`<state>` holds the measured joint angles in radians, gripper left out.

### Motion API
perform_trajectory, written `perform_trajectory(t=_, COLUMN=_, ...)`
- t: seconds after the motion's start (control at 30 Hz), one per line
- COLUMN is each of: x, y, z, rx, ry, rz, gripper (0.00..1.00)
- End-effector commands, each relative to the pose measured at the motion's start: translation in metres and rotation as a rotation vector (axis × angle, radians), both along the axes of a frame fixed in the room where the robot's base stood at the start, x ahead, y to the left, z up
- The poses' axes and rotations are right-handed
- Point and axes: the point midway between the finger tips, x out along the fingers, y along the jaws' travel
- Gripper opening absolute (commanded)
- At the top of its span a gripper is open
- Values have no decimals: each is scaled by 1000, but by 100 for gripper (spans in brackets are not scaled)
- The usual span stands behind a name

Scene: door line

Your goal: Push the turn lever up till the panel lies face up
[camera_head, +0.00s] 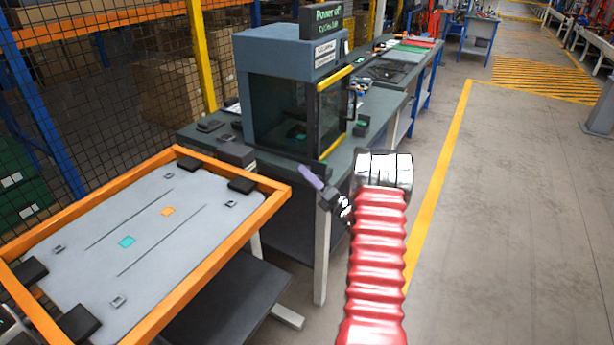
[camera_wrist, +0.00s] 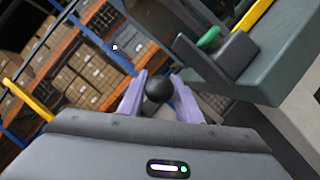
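The grey panel (camera_head: 190,205) sits in an orange frame (camera_head: 228,238) at the left of the head view, its broad side turned upward. A cyan square and an orange square show on it, with black clamps at its corners. I cannot tell whether it is quite level. My gripper (camera_head: 314,182) is just right of the frame's far right corner. In the wrist view my gripper (camera_wrist: 159,84) has its two purple fingers on either side of a black ball knob (camera_wrist: 159,91), seemingly touching it. The knob looks like the turn lever's end; the rest of the lever is hidden.
A workbench (camera_head: 362,143) with a blue-grey cabinet (camera_head: 282,62) stands just beyond my gripper. A mesh fence and shelves with boxes (camera_head: 160,95) are behind on the left. The floor (camera_head: 510,200) on the right is open.

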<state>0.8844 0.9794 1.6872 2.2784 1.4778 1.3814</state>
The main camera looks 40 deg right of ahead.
Motion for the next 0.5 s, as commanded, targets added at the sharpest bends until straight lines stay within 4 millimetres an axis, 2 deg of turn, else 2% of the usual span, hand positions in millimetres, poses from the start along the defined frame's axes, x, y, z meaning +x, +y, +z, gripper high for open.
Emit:
perform_trajectory(t=0.07, x=2, y=2, z=-1, rx=0, ry=2, rz=4, gripper=23)
perform_trajectory(t=0.4, x=3, y=5, z=-3, rx=3, ry=5, rz=7, gripper=0)
perform_trajectory(t=0.5, x=3, y=5, z=-3, rx=2, ry=6, rz=8, gripper=0)
